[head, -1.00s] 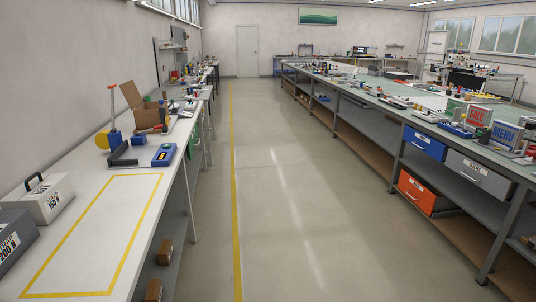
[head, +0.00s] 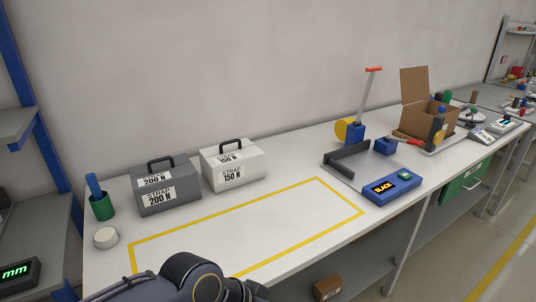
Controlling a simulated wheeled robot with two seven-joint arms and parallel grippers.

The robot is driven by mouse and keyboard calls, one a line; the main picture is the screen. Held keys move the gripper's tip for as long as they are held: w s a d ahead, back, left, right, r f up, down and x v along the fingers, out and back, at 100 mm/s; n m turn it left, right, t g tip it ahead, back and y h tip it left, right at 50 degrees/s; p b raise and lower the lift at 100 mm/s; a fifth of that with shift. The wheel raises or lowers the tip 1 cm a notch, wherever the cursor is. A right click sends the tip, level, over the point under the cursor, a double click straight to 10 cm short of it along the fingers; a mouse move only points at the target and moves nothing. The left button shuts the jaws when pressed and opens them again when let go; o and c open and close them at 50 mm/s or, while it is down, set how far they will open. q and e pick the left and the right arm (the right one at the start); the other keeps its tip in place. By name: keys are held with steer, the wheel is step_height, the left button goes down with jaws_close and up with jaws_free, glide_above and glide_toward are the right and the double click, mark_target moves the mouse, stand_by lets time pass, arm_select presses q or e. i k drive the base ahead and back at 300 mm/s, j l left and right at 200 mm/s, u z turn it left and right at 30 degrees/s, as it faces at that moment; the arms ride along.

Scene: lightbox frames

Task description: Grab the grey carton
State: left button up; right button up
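The grey carton (head: 165,193) stands upright on the white bench in the head view, left of centre and near the wall. It has a black handle on top and labels reading 200 N. A white carton (head: 233,168) of similar shape, marked 150 N, stands close to its right. Part of one of my arms shows at the bottom edge, in front of the grey carton and well apart from it. Neither gripper shows.
A green cup (head: 102,207) and a small white round thing (head: 106,238) are left of the grey carton. A yellow taped rectangle (head: 348,202) on the bench is empty. A blue device (head: 392,188) and an open cardboard box (head: 412,122) are further right.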

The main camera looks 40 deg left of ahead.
mark_target(168, 182)
steer(key=i+u, duration=0.1)
steer(key=u, duration=0.3)
steer(key=i+u, duration=0.1)
steer(key=u, duration=0.75)
steer(key=i+l+u, duration=0.15)
steer(key=u, duration=0.3)
steer(key=l+u, duration=0.1)
steer(key=u, duration=0.3)
steer(key=i+l+u, duration=0.1)
steer(key=u, duration=0.35)
